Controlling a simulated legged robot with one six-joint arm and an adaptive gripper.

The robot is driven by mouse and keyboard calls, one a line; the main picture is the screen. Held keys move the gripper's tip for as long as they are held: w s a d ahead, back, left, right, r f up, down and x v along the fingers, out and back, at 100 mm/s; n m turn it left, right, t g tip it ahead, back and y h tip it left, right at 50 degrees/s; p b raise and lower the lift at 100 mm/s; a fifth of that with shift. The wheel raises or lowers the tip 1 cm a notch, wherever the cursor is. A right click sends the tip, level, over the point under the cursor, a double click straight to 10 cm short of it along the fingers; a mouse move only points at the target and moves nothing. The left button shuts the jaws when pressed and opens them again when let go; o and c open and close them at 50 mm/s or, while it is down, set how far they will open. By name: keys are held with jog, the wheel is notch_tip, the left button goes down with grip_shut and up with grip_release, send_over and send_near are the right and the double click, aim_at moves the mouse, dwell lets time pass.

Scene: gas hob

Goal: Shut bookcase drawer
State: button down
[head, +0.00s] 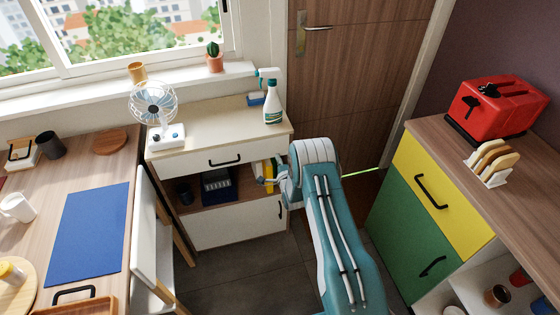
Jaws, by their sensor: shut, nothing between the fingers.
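My gripper (266,183) is at the right end of the bookcase, below the drawer front and near the yellow books on the shelf. It is small in view, partly hidden by my arm, shut and empty. I cannot tell if it touches anything.
A fan (155,108) and a spray bottle (272,103) stand on the bookcase. A white chair (147,235) and desk (45,190) are at left. A yellow-green cabinet (413,235) with a red toaster (497,108) is at right. Some floor (250,285) is clear in front.

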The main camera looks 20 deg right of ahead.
jog(key=s, duration=1)
jog(key=shift+s, duration=0.15)
notch_tip(320, 180, up, 21)
jog(key=w+a+n+g, duration=0.1)
jog(key=w+n+g, duration=0.1)
jog(key=n+g, duration=0.35)
jog(key=s+a+r+n+g, duration=0.2)
jog(key=s+r+n, duration=0.4)
jog(key=s+r, duration=0.6)
jog(key=s+a+r+n+g, duration=0.1)
jog(key=s+r+n+g, duration=0.1)
jog(key=s, duration=1.1)
jog(key=s+a+r+n+g, duration=0.2)
jog(key=s+r+n+g, duration=0.1)
jog(key=s, duration=1)
jog(key=shift+n, duration=0.75)
